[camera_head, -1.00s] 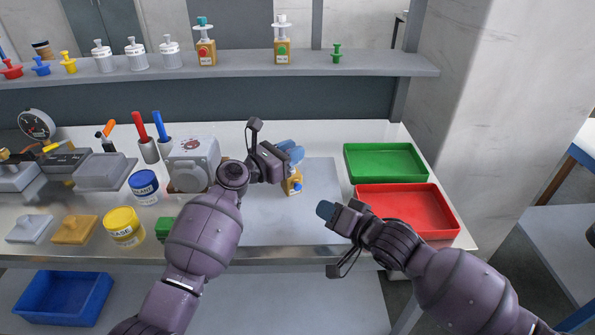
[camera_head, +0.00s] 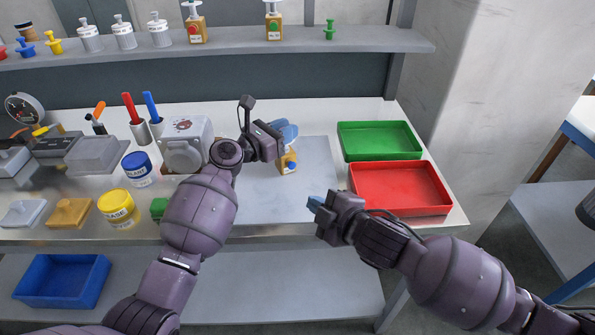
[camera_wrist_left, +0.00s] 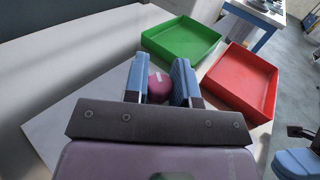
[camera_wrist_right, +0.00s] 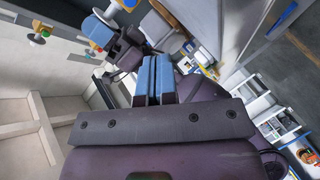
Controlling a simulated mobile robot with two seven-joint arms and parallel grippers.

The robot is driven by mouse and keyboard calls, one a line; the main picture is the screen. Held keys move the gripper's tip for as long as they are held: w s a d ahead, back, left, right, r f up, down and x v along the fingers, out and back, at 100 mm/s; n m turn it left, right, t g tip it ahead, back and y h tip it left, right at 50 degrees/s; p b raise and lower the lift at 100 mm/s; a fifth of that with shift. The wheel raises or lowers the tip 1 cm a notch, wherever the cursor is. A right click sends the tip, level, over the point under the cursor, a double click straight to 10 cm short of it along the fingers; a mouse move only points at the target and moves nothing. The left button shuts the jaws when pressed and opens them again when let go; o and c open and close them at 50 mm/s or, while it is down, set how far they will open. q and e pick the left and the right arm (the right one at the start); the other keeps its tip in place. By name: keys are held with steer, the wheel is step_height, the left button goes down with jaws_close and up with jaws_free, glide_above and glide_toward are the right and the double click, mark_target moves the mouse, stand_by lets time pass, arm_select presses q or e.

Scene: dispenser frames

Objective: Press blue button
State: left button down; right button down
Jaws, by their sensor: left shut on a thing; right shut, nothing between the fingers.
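A small tan dispenser (camera_head: 288,161) stands on the grey mat (camera_head: 312,190), partly hidden by my left gripper. A blue button shows on its front side. My left gripper (camera_head: 286,134) is shut on its upper part from the left. In the left wrist view a maroon knob (camera_wrist_left: 158,86) sits between the two blue fingers. My right gripper (camera_head: 316,203) is shut and empty over the front of the mat, to the right and in front of the dispenser, apart from it. The right wrist view shows its blue fingers (camera_wrist_right: 153,78) pressed together.
A green tray (camera_head: 380,141) and a red tray (camera_head: 400,188) lie right of the mat. A white machine (camera_head: 185,145) and jars stand left of my left arm. The back shelf (camera_head: 230,44) carries a red-button dispenser (camera_head: 195,26) and a green-button dispenser (camera_head: 273,24).

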mark_target(293, 167)
steer(key=n, duration=0.4)
steer(key=shift+s+r+n+h, duration=0.15)
steer(key=shift+s+n+h, duration=0.15)
steer(key=shift+n, duration=0.1)
steer(key=n, duration=0.4)
steer(key=n+t, duration=0.1)
steer(key=shift+s+d+r+n+h, duration=0.2)
steer(key=shift+d+n+h, duration=0.1)
steer(key=shift+n, duration=0.1)
steer(key=n, duration=0.5)
steer(key=shift+d+r+n+h, duration=0.25)
steer(key=shift+n+h, duration=0.05)
steer(key=n, duration=0.2)
steer(key=shift+w+d+n+t, duration=0.15)
steer(key=shift+d+n+t, duration=0.05)
steer(key=shift+n+t, duration=0.1)
steer(key=n, duration=0.3)
steer(key=shift+d+h, duration=0.1)
steer(key=shift+h, duration=0.2)
steer(key=x, duration=1.2)
steer(key=shift+w+r, duration=0.25)
steer(key=shift+w, duration=0.05)
steer(key=shift+w+a, duration=0.35)
steer(key=shift+w, duration=0.35)
